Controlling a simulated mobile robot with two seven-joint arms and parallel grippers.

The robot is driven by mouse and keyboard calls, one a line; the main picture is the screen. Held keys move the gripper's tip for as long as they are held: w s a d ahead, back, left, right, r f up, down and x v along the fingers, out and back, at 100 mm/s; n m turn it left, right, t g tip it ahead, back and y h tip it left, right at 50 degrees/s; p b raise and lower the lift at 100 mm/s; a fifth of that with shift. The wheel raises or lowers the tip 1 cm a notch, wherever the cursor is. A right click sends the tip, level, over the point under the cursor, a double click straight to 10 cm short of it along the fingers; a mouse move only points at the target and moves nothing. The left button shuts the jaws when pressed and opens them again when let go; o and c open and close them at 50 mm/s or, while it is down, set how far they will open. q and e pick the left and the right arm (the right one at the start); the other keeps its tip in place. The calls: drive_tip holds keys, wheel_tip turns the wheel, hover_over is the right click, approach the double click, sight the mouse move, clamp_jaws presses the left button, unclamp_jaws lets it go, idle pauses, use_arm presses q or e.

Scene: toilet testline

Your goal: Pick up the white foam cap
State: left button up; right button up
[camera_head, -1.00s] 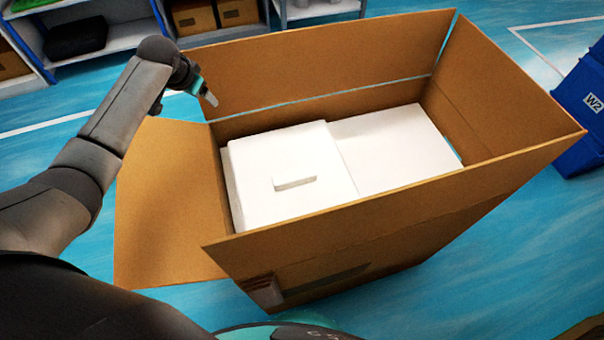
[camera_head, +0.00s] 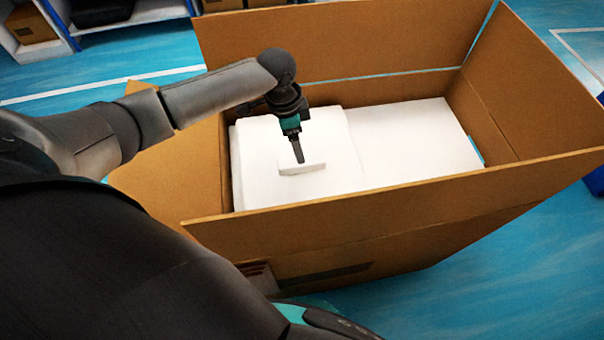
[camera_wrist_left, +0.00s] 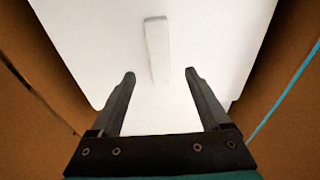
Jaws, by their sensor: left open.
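The white foam cap (camera_head: 335,133) lies in the left part of the open cardboard box (camera_head: 330,212). A raised white handle (camera_head: 302,168) stands up from the middle of its top. My left gripper (camera_head: 299,160) points down over the cap, close to the handle. In the left wrist view the two fingers (camera_wrist_left: 160,75) are apart with nothing between them. There the handle (camera_wrist_left: 157,50) lies beyond the fingertips, roughly in line with the gap, over the cap's white top (camera_wrist_left: 85,35). I cannot tell whether a finger touches the handle. My right gripper is not seen.
A second white foam surface (camera_head: 405,145) fills the right part of the box. The box flaps stand up around it, and a left flap (camera_head: 180,165) folds outward. Shelves (camera_head: 130,15) stand at the back left.

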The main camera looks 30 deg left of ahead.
sight(301, 169)
use_arm(q)
drive_tip(key=shift+w+d+f+b, duration=0.15)
drive_tip(key=shift+f+b, duration=0.25)
drive_tip(key=shift+f, duration=0.9)
drive_tip(key=f+b, duration=0.2)
drive_tip(key=f, duration=0.2)
drive_tip(key=shift+d+f, duration=0.15)
drive_tip(key=shift+d, duration=0.05)
drive_tip(key=c, duration=1)
clamp_jaws()
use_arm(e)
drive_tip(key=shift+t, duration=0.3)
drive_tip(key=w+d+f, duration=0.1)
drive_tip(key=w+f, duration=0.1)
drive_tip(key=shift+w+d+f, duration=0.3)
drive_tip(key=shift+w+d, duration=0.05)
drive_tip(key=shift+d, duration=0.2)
